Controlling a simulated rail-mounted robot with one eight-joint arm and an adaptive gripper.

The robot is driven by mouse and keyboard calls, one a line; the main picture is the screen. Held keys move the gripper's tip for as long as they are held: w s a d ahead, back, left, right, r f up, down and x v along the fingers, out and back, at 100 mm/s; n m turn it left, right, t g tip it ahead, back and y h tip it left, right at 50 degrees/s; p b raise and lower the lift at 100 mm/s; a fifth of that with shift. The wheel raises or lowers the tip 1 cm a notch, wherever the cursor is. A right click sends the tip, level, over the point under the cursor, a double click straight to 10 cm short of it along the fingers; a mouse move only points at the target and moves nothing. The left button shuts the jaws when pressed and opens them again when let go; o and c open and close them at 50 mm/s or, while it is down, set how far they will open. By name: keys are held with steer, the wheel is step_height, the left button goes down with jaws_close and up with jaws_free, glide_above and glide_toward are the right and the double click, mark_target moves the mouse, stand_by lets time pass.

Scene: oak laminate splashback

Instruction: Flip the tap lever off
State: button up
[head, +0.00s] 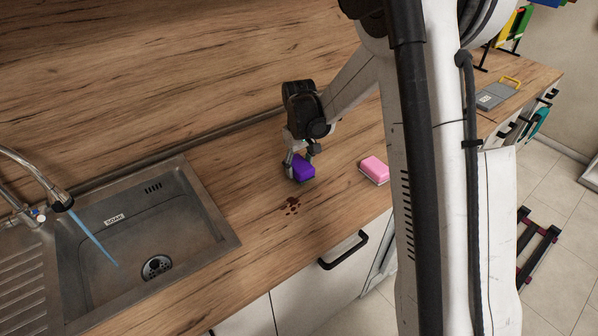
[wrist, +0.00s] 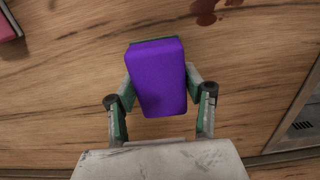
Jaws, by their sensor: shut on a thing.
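The tap (head: 40,182) arches over the metal sink at the left in the head view, and a blue stream of water (head: 92,238) runs from its spout. A small lever (head: 38,215) with a blue mark shows at the tap's body. My gripper (head: 299,168) is over the wooden worktop to the right of the sink. It is shut on a purple sponge (head: 304,168). In the wrist view the sponge (wrist: 157,78) sits between the two fingers. Whether the sponge touches the worktop is hard to tell.
The sink (head: 105,255) has a label on its wall and a drain. Dark red-brown spots (head: 292,206) lie on the worktop near the sponge, also in the wrist view (wrist: 208,10). A pink sponge (head: 374,170) lies right of my gripper. A wooden splashback (head: 180,60) stands behind.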

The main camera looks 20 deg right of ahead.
steer(key=shift+f, duration=1.3)
steer(key=shift+f, duration=0.2)
steer(key=o, duration=1)
steer(key=shift+r, duration=0.15)
